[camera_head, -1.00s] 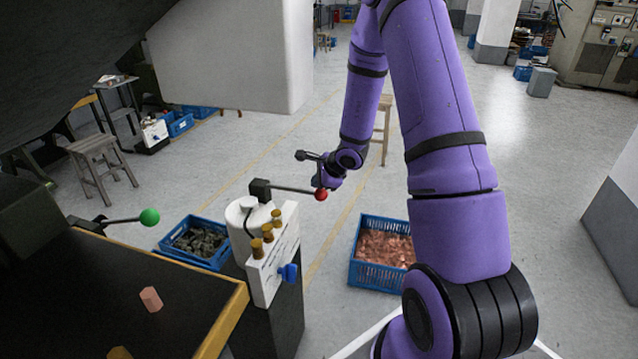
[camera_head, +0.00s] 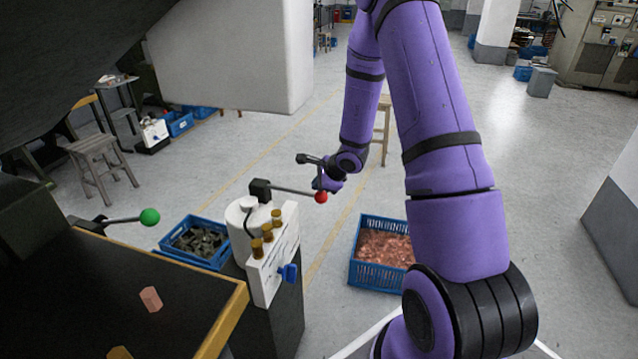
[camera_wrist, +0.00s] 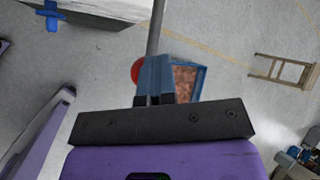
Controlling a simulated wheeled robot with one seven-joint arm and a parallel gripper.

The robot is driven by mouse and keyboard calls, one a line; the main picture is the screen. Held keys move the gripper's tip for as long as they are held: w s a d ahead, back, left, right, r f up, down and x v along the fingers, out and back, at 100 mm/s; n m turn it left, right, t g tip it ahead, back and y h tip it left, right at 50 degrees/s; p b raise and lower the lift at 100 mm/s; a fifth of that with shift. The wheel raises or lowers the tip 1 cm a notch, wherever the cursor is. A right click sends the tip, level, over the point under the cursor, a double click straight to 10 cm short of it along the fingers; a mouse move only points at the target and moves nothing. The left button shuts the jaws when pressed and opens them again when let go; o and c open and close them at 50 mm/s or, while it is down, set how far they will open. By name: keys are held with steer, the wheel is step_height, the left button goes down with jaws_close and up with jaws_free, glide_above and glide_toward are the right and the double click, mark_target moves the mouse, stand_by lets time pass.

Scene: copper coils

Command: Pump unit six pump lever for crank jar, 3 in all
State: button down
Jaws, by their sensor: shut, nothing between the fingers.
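The white pump unit (camera_head: 272,250) with brass fittings stands on a dark pedestal near the centre of the head view. Its lever (camera_head: 290,189) is a thin dark rod reaching right from a black pivot block and ending in a red ball (camera_head: 321,197). My gripper (camera_head: 319,184) is at the ball end of the lever. In the wrist view, the closed fingers (camera_wrist: 155,78) lie beside the red ball (camera_wrist: 137,71) and near the rod (camera_wrist: 155,30), holding nothing. Whether they touch the lever I cannot tell. I cannot make out a jar.
A blue crate of copper pieces (camera_head: 356,272) sits on the floor right of the pump, and another blue crate of dark pieces (camera_head: 166,247) to its left. A dark yellow-edged table (camera_head: 190,300) and a green-ball lever (camera_head: 148,216) are at left. Floor beyond the pump is open.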

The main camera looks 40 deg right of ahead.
steer(key=shift+s+d+f, duration=0.1)
steer(key=shift+f, duration=0.55)
steer(key=shift+s+d+f, duration=0.1)
steer(key=shift+f, duration=0.55)
stand_by(1.4)
steer(key=shift+r, duration=0.1)
stand_by(0.4)
steer(key=shift+w+a+r, duration=0.15)
steer(key=shift+r, duration=0.8)
steer(key=shift+w+a+r, duration=0.15)
steer(key=shift+r, duration=0.8)
steer(key=shift+w+a+r, duration=0.1)
steer(key=shift+w+r, duration=0.1)
steer(key=shift+r, duration=1.35)
steer(key=shift+w+a+r, duration=0.1)
steer(key=shift+w+r, duration=0.05)
steer(key=shift+r, duration=1.1)
steer(key=shift+w+a+r, duration=0.1)
steer(key=shift+r, duration=1.15)
